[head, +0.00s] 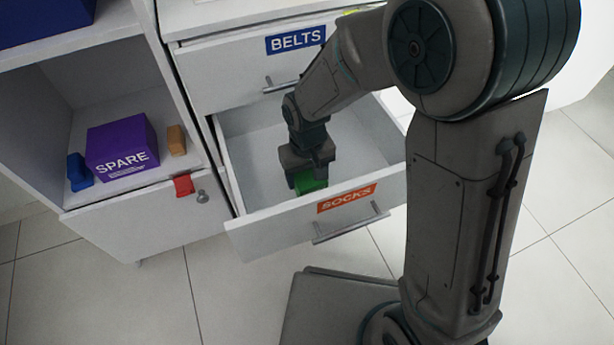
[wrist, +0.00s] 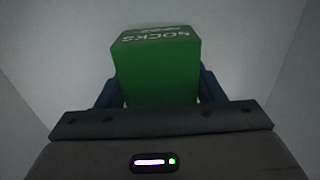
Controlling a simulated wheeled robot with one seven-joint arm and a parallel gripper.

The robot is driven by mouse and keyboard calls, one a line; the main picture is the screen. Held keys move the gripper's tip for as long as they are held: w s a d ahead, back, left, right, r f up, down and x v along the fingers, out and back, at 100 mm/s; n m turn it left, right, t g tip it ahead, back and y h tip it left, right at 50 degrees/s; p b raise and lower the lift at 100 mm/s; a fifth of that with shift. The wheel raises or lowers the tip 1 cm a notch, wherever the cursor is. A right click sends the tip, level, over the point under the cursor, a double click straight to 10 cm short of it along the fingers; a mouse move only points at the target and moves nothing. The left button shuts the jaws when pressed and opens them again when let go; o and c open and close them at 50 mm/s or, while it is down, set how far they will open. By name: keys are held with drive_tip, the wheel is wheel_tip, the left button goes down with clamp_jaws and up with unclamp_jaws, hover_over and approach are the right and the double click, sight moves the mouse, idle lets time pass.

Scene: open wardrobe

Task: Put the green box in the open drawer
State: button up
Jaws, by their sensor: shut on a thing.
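The green box (head: 311,187) is low inside the open drawer (head: 262,220) labelled SOCKS, near its front wall. My gripper (head: 308,180) reaches down into the drawer and is shut on the box. In the wrist view the green box (wrist: 156,70) sits between the two dark fingers (wrist: 157,92), with SOCKS printed on its face. I cannot tell whether the box touches the drawer floor.
A closed BELTS drawer (head: 240,70) is directly above. In the left cubby are a purple SPARE box (head: 122,148), a blue object (head: 78,171) and an orange-brown block (head: 176,140). The open drawer's left part is clear.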

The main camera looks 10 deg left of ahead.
sight(307, 172)
drive_tip(key=shift+r, duration=0.1)
drive_tip(key=o, duration=1)
drive_tip(key=shift+f, duration=0.2)
wheel_tip(307, 172, up, 12)
drive_tip(key=p, duration=0.5)
drive_tip(key=s+d+r+m, duration=0.2)
drive_tip(key=d, duration=0.5)
drive_tip(key=s+d+r+m, duration=0.2)
drive_tip(key=s+d, duration=0.1)
drive_tip(key=d, duration=0.5)
drive_tip(key=s+d+r+m+t, duration=0.1)
drive_tip(key=s+d+r+m, duration=0.1)
drive_tip(key=d, duration=0.5)
drive_tip(key=shift+s+d+r, duration=0.25)
drive_tip(key=shift+s+d, duration=0.1)
drive_tip(key=shift+s, duration=0.2)
